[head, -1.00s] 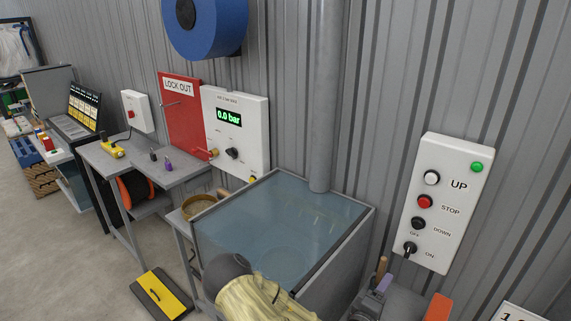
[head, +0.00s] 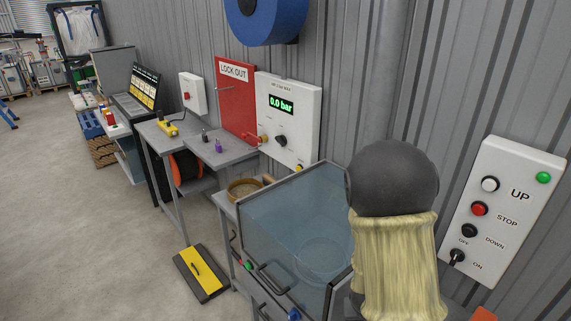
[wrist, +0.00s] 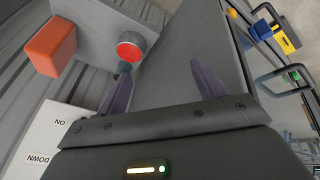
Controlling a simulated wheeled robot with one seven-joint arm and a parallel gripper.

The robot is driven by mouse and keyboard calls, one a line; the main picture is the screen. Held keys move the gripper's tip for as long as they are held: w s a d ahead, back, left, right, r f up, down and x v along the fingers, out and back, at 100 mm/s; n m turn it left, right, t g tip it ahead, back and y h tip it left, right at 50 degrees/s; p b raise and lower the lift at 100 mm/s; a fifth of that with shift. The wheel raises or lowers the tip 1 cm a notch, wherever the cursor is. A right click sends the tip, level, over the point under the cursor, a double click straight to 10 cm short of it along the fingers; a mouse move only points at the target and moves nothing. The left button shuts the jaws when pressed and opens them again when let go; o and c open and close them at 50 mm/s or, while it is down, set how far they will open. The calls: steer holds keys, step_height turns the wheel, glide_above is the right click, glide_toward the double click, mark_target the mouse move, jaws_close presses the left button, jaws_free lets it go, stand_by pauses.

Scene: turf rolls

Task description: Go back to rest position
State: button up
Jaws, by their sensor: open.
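My gripper (wrist: 163,88) shows in the wrist view with its two dark purple fingers spread wide apart. Nothing is between the fingers. A grey surface lies beyond them, with a round red button (wrist: 130,50) near the left finger. In the head view the gripper itself does not show. My arm, in a pale yellow sleeve with a dark round joint on top, stands upright in front of the right side of the clear-lidded cabinet (head: 290,215) and hides part of it.
A white panel (head: 500,210) with UP, STOP and DOWN buttons hangs right of my arm; part of it shows in the wrist view (wrist: 45,135). An orange block (wrist: 52,45) is near the red button. A yellow-topped pedal (head: 202,272) sits on the floor. The floor at left is open.

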steer(key=s+a+r+n+g+y, duration=0.1)
steer(key=s+a+r, duration=0.4)
steer(key=r, duration=0.7)
steer(key=shift+s+a+y, duration=0.2)
steer(key=shift+s+y, duration=0.6)
steer(key=shift+s+r, duration=0.1)
steer(key=shift+r, duration=0.05)
